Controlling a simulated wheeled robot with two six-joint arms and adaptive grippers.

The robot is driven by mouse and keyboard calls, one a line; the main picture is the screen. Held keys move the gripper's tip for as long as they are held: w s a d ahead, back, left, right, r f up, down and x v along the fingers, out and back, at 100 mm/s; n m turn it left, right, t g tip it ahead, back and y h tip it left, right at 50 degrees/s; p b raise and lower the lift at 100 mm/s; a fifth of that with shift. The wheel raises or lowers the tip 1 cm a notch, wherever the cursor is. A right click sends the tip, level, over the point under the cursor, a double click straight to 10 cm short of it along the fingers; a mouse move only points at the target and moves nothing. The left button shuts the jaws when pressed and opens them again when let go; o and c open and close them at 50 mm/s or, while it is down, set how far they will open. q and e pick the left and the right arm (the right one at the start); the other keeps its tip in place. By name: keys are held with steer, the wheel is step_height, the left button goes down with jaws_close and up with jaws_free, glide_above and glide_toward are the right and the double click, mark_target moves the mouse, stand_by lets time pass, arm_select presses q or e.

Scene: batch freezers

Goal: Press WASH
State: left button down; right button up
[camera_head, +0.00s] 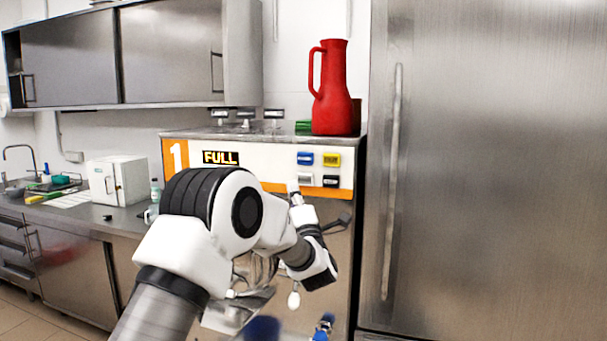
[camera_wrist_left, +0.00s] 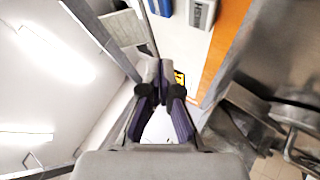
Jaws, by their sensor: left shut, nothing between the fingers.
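My left gripper (camera_head: 293,188) is shut and empty, just left of and below the grey button. Contact cannot be told. The left wrist view shows its closed fingers (camera_wrist_left: 160,72) before the panel. My right gripper is not in view.
A red jug (camera_head: 331,90) stands on the freezer's top, above the buttons. A tall steel cabinet (camera_head: 480,170) stands close on the right. A counter with a white box (camera_head: 118,180) lies at the left. My left arm hides part of the freezer's front.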

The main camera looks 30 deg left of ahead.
mark_target(302, 186)
arm_select(q)
steer(key=shift+w+a, duration=0.2)
steer(key=shift+w, duration=0.6)
steer(key=shift+w+a, duration=0.15)
steer(key=shift+w, duration=0.6)
steer(key=shift+w+a, duration=0.2)
steer(key=shift+w, duration=0.6)
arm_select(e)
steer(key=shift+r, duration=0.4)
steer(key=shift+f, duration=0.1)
arm_select(q)
steer(key=shift+w+f+b, duration=0.1)
steer(key=shift+w+b, duration=0.2)
steer(key=shift+b, duration=0.15)
steer(key=shift+w, duration=0.15)
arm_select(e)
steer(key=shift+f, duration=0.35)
